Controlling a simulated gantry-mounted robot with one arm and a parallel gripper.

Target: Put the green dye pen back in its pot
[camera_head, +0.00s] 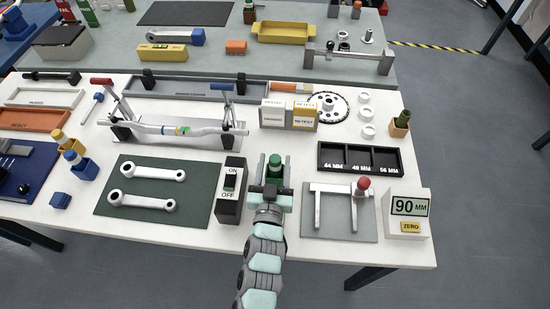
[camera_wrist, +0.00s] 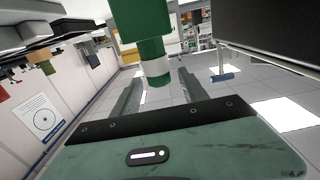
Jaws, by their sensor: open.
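The green dye pen (camera_head: 275,160) stands upright near the front middle of the white table, between the fingers of my gripper (camera_head: 272,185). In the wrist view, which looks upside down, the dark green pen (camera_wrist: 154,62) with a white band comes out of a wider green block (camera_wrist: 143,20), which looks like its pot. The pen appears seated in that pot; how deep cannot be seen. My gripper also shows in the wrist view (camera_wrist: 160,92): its fingers are open, one either side of the pen, with gaps visible.
An ON/OFF switch box (camera_head: 230,190) stands close left of my gripper. A grey plate with a caliper (camera_head: 335,210) lies close right, and a black three-part tray (camera_head: 360,158) lies behind that. A yellow pot (camera_head: 61,146) and blue pot (camera_head: 84,170) stand at far left.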

